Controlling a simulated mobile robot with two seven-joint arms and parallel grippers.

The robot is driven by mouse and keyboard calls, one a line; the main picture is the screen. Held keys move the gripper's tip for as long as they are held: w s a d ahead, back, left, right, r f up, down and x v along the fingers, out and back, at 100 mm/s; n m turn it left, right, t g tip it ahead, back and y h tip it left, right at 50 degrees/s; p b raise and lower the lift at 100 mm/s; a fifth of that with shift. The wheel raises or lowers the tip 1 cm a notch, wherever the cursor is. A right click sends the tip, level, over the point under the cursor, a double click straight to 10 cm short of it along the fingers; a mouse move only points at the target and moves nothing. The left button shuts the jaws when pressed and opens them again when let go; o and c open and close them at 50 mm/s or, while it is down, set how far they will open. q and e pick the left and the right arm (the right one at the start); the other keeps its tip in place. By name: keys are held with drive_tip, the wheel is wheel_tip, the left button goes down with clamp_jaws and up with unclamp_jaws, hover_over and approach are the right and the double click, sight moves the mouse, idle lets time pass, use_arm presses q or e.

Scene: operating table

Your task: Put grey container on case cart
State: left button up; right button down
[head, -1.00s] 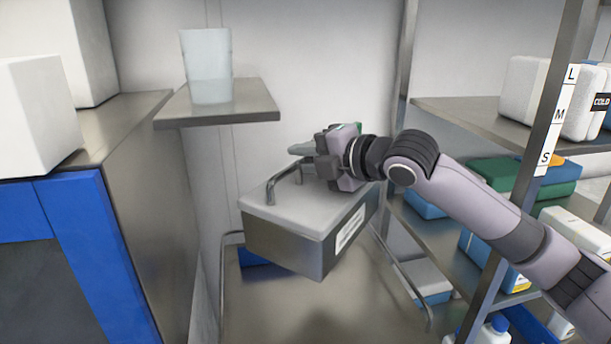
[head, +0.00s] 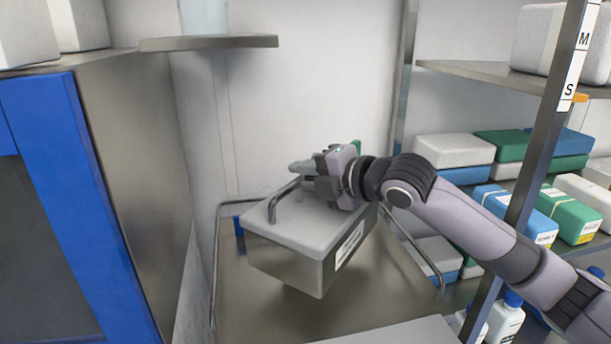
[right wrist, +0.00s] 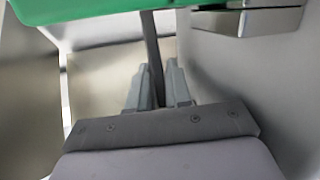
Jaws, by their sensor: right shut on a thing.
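The grey container (head: 300,262) is a metal box with a pale lid, a white side label and a bent handle. It hangs slightly tilted over the case cart (head: 235,310), a metal cart with raised side rails. A gap seems to show under the container, but its exact height is unclear. My right gripper (head: 308,176) is shut on the container's handle. In the right wrist view, the gripper fingers (right wrist: 158,86) close around the dark handle bar (right wrist: 151,45). My left gripper is out of view.
A blue-edged metal cabinet (head: 130,150) stands left. A wall shelf (head: 210,43) holds a clear vessel above. A rack with a metal post (head: 535,165) and several boxes and bottles stands close at right, behind and beside my arm. The cart's front top looks bare.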

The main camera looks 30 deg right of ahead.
sight(306, 202)
drive_tip(key=shift+f+b, duration=0.65)
drive_tip(key=shift+f, duration=0.1)
drive_tip(key=shift+f+b, duration=0.2)
drive_tip(key=shift+b, duration=0.1)
wheel_tip(306, 202, down, 4)
drive_tip(key=b, duration=0.4)
drive_tip(key=shift+r, duration=0.2)
drive_tip(key=shift+f, duration=0.15)
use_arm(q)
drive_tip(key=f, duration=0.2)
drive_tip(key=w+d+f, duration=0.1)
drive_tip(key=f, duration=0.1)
use_arm(e)
drive_tip(key=c, duration=1)
unclamp_jaws()
drive_tip(key=shift+f, duration=0.2)
drive_tip(key=shift+c, duration=0.2)
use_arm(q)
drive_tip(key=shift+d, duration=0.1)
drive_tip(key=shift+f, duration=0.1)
use_arm(e)
drive_tip(key=shift+s, duration=0.15)
